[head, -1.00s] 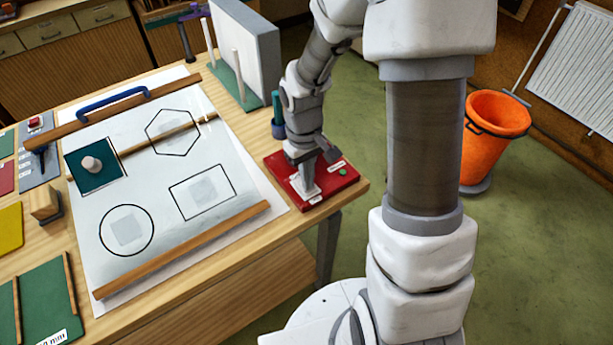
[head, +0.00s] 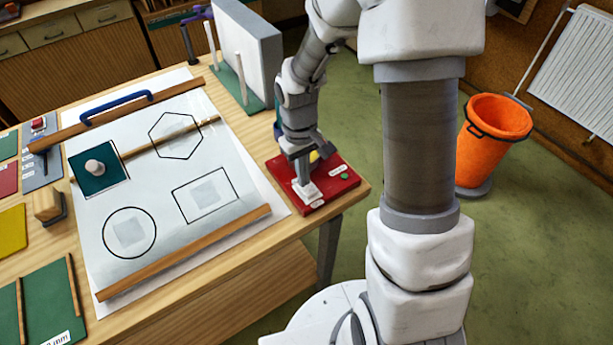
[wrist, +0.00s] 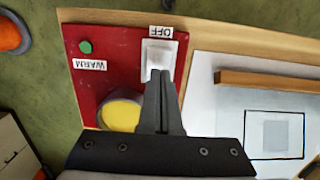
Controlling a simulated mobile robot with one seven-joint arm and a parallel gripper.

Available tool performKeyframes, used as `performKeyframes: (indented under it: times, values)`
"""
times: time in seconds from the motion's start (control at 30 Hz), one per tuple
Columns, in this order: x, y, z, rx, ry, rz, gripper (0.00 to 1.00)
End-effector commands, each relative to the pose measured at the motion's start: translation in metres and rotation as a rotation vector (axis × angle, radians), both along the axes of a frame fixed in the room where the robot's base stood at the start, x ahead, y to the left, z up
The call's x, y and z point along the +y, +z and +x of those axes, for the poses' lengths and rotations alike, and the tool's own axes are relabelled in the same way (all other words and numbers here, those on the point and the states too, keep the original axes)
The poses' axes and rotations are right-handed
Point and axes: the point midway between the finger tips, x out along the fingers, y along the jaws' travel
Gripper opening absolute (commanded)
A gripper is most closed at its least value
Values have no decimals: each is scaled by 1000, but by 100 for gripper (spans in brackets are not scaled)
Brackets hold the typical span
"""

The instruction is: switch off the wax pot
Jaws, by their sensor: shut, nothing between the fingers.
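The wax pot's red base (head: 348,184) sits at the right corner of the bench. In the wrist view, the base (wrist: 85,70) carries a white rocker switch (wrist: 160,52) beside an OFF label (wrist: 162,31), a green round lamp or button (wrist: 86,47) by a WARM label (wrist: 89,65), and a round pot of yellow wax (wrist: 119,112). My gripper (wrist: 160,74) is shut and empty, its fingertips at the near end of the switch. I cannot tell whether they touch it. In the head view, my gripper (head: 302,181) points down over the switch.
A white sheet with drawn shapes (head: 160,200) and wooden strips lies left of the base. A grey upright board (head: 250,55) on a green stand is behind. An orange bucket (head: 490,140) stands on the floor at right.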

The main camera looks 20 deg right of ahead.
Motion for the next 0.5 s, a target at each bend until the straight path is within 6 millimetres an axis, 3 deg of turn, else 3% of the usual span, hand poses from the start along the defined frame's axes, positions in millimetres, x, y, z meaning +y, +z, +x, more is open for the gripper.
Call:
performKeyframes:
  times: [0.03,0.5]
  values:
    - [0,15,1,0,-1,-1,0]
    - [3,107,9,2,-4,-4,0]
